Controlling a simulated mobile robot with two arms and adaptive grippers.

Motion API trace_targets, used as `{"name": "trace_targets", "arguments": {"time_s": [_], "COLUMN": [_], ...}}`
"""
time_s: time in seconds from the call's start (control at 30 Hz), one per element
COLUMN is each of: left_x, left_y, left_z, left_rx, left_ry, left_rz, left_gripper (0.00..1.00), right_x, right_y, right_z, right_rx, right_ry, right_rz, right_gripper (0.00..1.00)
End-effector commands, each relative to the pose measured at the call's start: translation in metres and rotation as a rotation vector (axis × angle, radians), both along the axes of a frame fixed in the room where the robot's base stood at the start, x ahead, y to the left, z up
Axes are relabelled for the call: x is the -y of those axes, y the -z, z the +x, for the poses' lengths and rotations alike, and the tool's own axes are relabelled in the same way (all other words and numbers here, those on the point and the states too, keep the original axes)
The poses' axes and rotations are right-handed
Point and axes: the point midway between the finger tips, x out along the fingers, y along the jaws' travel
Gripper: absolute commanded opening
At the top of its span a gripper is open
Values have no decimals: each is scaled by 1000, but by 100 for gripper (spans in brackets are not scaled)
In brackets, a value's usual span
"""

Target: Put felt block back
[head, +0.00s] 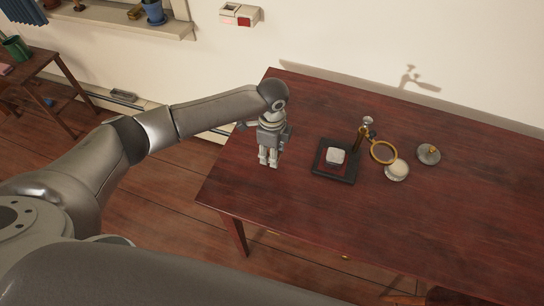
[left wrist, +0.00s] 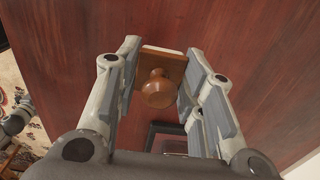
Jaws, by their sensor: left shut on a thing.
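The felt block (left wrist: 176,66) is a small brown wooden block with a turned round knob (left wrist: 158,90) and a pale strip along its far edge. It lies between the fingers of my left gripper (left wrist: 160,85), which is shut on it. In the head view my left gripper (head: 268,162) points down over the left part of the dark red table (head: 300,100); the block cannot be made out there. How high it is above the table is unclear. My right gripper is not in view.
Beyond are a brass-ringed magnifier (head: 372,150), a round white item (head: 397,173) and a grey disc with a brass knob (head: 429,155). The table's front and right are clear. A wall stands behind.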

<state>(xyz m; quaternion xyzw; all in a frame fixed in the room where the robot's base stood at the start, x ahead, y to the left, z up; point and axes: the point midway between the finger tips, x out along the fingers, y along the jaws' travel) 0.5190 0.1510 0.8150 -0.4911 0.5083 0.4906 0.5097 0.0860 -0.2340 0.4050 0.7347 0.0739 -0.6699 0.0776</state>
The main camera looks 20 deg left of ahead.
Motion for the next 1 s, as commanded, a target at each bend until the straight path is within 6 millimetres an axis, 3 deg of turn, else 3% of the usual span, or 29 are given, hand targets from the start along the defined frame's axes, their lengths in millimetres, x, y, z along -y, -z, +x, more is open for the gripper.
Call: {"name": "trace_targets", "arguments": {"time_s": [0.2,0.6,0.63,0.7,0.8,1.0], "left_x": [0,0,0,0,0,0], "left_y": [29,34,34,33,33,33], "left_z": [0,0,0,0,0,0], "left_rx": [0,0,1,1,1,1], "left_ry": [0,-1,-1,-1,-1,-1], "left_rz": [1,0,0,1,1,1], "left_gripper": [6,6,39,48,58,58], "right_x": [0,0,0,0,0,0], "right_y": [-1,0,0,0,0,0], "right_z": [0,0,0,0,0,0], "right_rx": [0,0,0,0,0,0], "right_ry": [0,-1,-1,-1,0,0], "right_rz": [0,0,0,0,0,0], "right_gripper": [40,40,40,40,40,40]}}
